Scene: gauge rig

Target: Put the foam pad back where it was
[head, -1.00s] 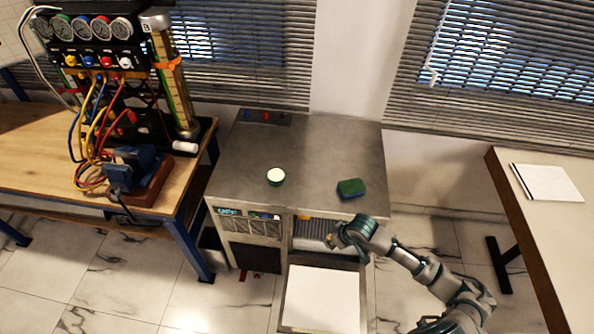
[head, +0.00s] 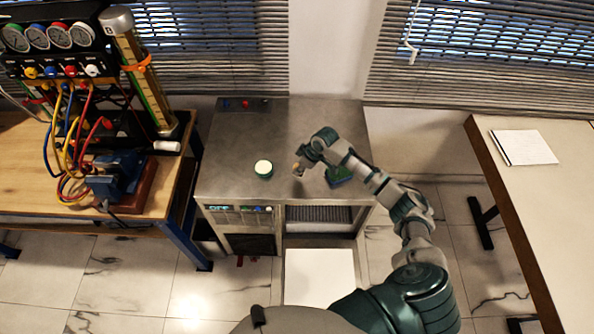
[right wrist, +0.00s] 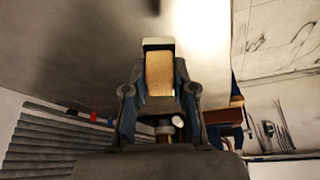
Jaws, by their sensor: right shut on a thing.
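My right gripper (head: 301,165) is shut on a small tan block, which looks like the foam pad (right wrist: 160,74). The pad sits between the fingertips in the right wrist view, with a dark and a white band at its far end. In the head view only a small tan bit of it shows at the fingertips. My left gripper is out of view.
Below the cabinet top are an open bay (head: 320,216) and a pulled-out white-bottomed drawer (head: 318,275). A wooden bench (head: 40,186) with a gauge rig (head: 60,50) stands left. A table (head: 545,190) with white paper (head: 524,147) stands right.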

